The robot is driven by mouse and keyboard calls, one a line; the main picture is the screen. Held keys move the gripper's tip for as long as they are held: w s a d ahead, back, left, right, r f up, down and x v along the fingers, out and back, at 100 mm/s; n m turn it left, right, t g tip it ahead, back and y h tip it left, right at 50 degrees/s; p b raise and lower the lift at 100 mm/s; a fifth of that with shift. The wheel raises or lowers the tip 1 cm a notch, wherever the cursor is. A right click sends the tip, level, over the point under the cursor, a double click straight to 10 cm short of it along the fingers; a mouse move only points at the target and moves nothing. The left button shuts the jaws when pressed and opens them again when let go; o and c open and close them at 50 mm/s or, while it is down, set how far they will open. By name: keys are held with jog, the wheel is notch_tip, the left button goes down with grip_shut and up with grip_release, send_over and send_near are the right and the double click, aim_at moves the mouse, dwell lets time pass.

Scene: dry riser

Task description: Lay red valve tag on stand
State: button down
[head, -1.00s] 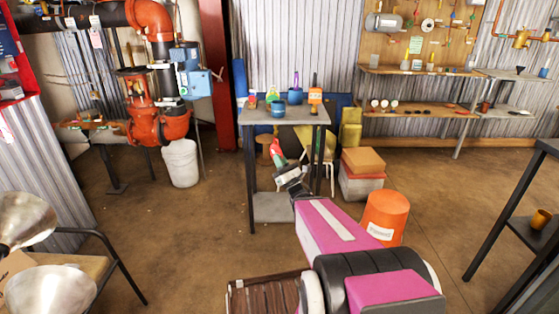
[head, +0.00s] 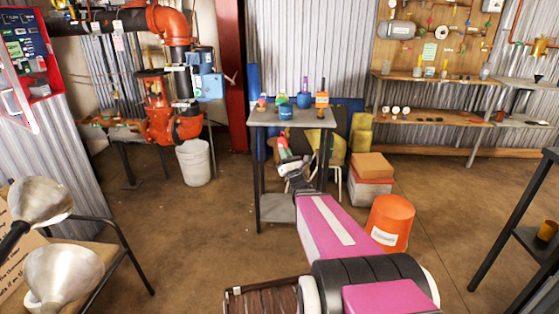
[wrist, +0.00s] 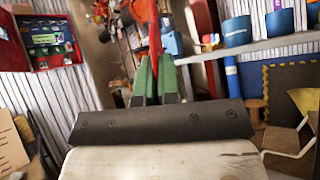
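My gripper (head: 284,150) has green fingers and is in front of the stand, just below its top in the head view. In the wrist view the fingers (wrist: 155,64) are close together around a thin red piece, seemingly the red valve tag (wrist: 154,28), which sticks up past the tips. In the head view it is a small red patch (head: 282,140). The stand (head: 270,119) is a tall grey table with dark legs and a lower shelf. Its top edge (wrist: 262,46) runs to the right of the fingers in the wrist view, apart from the tag.
On the stand are a blue tub (head: 285,112) and several bottles towards the back; its front strip looks bare. An orange bucket (head: 390,222) and stacked boxes (head: 371,180) stand right of it. A white bucket (head: 194,163) and red pipework (head: 160,110) are left. Open floor lies between.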

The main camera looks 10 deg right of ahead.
jog(key=w+d+r+m+g+h, duration=0.3)
jog(key=w+d+m+g+h, duration=0.5)
jog(key=w+d+m, duration=0.5)
jog(key=d+h, duration=0.1)
jog(key=h, duration=0.1)
jog(key=shift+w+d+r+g+h, duration=0.25)
jog(key=shift+w+g+h, duration=0.05)
jog(key=shift+w+g, duration=0.1)
jog(key=shift+w, duration=0.1)
